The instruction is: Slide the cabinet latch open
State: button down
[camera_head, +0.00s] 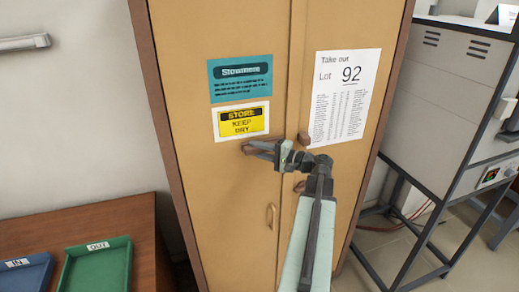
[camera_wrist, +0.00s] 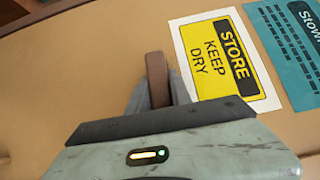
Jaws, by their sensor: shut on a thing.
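The tan cabinet (camera_head: 232,185) has two tall doors and a dark brown frame. The latch (camera_wrist: 157,78) is a brown wooden piece standing out from the left door. In the wrist view it sits between the two grey fingers of my gripper (camera_wrist: 158,92), which is shut on it. In the head view my gripper (camera_head: 256,149) reaches left across the door seam, just below the yellow "STORE KEEP DRY" sign (camera_head: 241,121). The latch is mostly hidden there by the fingers. A brown block (camera_head: 303,138) shows on the right door, near the seam.
A pull handle (camera_head: 270,216) is low on the left door. A paper marked "Lot 92" (camera_head: 345,95) hangs on the right door. A wooden table (camera_head: 115,212) with a green OUT tray (camera_head: 72,260) and blue IN tray stands left. A grey furnace (camera_head: 450,85) on a frame stands right.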

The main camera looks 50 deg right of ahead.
aim_at(261, 151)
jog(key=shift+w+a, duration=0.15)
jog(key=shift+a, duration=0.15)
jog(key=c, duration=1.4)
grip_release()
jog(key=shift+o, duration=1.2)
jog(key=shift+w+a, duration=0.1)
jog(key=shift+d, duration=0.25)
jog(key=v, duration=0.8)
